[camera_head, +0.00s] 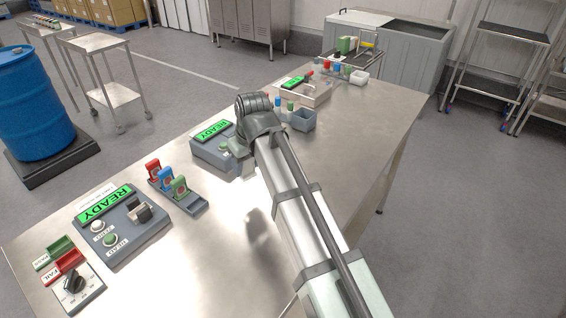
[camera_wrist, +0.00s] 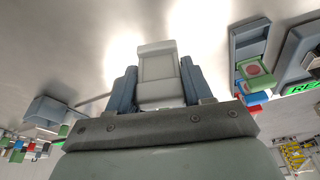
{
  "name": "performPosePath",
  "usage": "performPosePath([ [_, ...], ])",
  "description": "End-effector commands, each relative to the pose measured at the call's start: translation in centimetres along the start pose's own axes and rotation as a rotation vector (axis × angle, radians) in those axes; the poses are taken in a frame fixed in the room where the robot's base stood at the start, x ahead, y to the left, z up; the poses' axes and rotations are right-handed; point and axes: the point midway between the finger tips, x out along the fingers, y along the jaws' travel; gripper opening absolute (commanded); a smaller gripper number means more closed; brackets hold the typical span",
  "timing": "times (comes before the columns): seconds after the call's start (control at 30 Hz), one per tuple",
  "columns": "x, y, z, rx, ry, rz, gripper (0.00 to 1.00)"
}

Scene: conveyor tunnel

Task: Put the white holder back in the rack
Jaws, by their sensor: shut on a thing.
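The white holder (camera_wrist: 157,72) is between the two blue-grey fingers of my gripper (camera_wrist: 158,88) in the wrist view, and the fingers are shut on it. Bare steel table shows beyond it. The rack (camera_head: 196,206) stands on the table left of my arm, holding a red holder (camera_head: 153,170), a blue holder (camera_head: 165,179) and a green holder (camera_head: 180,188) in a row. Its near end is bare. The rack (camera_wrist: 249,38) also shows at the upper right of the wrist view, apart from the white holder.
A READY device (camera_head: 121,222) stands left of the rack and another (camera_head: 213,150) beyond it, close to my arm. A knob box (camera_head: 77,287) with PASS and FAIL trays is at the near left. A grey bin (camera_head: 302,121) stands past my wrist. Table right of the rack is clear.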

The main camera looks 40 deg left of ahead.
Motion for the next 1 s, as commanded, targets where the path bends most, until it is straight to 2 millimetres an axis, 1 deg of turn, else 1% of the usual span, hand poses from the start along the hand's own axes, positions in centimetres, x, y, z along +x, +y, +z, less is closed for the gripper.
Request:
performPosePath([
  [0.03, -0.1, -1.9, -1.0, -0.032, 0.001, -0.008, 0.0],
  [0.2, -0.5, -7.3, -3.1, -0.123, 0.001, -0.033, 0.0],
  [0.3, -0.7, -10.1, -3.9, -0.168, 0.001, -0.045, 0.0],
  [0.4, -0.8, -12.3, -4.5, -0.204, 0.0, -0.054, 0.0],
  [0.5, -1.0, -13.9, -4.8, -0.23, 0.0, -0.061, 0.0],
  [0.6, -1.0, -14.8, -5.0, -0.244, 0.0, -0.065, 0.0],
  [0.7, -1.0, -15.2, -5.1, -0.25, 0.0, -0.067, 0.0],
  [0.87, -0.5, -15.2, -4.9, -0.251, 0.0, -0.067, 0.0],
  [1.0, 0.5, -15.2, -4.6, -0.251, 0.0, -0.067, 0.0],
])
